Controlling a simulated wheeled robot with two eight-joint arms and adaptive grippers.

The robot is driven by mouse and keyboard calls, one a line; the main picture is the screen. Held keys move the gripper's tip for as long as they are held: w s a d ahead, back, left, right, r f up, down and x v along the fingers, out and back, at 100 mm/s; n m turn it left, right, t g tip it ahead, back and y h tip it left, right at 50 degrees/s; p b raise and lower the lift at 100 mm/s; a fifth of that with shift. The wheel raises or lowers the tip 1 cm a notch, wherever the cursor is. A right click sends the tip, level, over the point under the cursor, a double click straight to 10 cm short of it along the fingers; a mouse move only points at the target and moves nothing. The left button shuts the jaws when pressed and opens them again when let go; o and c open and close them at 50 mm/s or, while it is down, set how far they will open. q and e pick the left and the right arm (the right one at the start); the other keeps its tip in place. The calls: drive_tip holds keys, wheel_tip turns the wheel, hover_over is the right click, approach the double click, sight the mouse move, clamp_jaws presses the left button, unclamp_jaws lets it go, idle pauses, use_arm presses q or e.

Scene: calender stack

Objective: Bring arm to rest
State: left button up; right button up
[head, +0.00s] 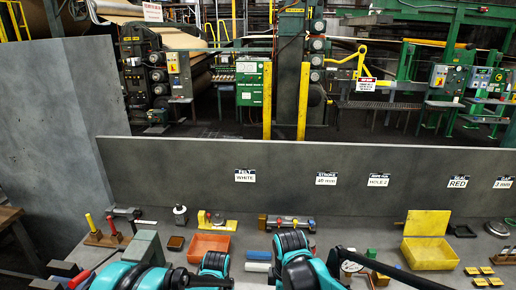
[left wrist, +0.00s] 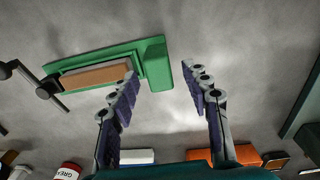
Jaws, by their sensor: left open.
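My left gripper (left wrist: 161,80) is open in the left wrist view, with nothing between its fingers. Its fingertips point toward a green fixture (left wrist: 160,75) with a brown block (left wrist: 95,77) along it; I cannot tell whether they touch. In the head view, teal and black links of my arms (head: 213,264) rise from the bottom edge, and the left gripper cannot be made out. Black parts at the end of my right arm (head: 340,264) show at the bottom centre, but the state of its fingers is unclear.
An orange tray (head: 201,246) and a yellow bin (head: 429,253) stand on the grey bench. A labelled grey panel (head: 300,190) closes the back. A red-capped grease bottle (left wrist: 67,171) shows in the left wrist view.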

use_arm(q)
wheel_tip(320, 180, up, 9)
drive_tip(key=s+a+r+t+b, duration=0.1)
drive_tip(key=s+a+t+b, duration=0.2)
drive_tip(key=s, duration=0.5)
drive_tip(key=s+a+r+t+b, duration=0.1)
drive_tip(key=s+a+t+b, duration=0.2)
drive_tip(key=s, duration=0.4)
drive_tip(key=t+b, duration=0.1)
drive_tip(key=b, duration=0.1)
drive_tip(key=shift+s+a+r+b, duration=0.3)
drive_tip(key=shift+s+r+b, duration=0.05)
drive_tip(key=shift+b, duration=0.05)
use_arm(e)
drive_tip(key=s+d+f+m+t, duration=0.1)
drive_tip(key=s+d+m+t, duration=0.6)
drive_tip(key=m, duration=0.9)
drive_tip(key=s+d, duration=0.3)
drive_tip(key=shift+s+d+f+m, duration=0.2)
drive_tip(key=shift+s+f+m, duration=0.05)
drive_tip(key=shift+s+m, duration=0.05)
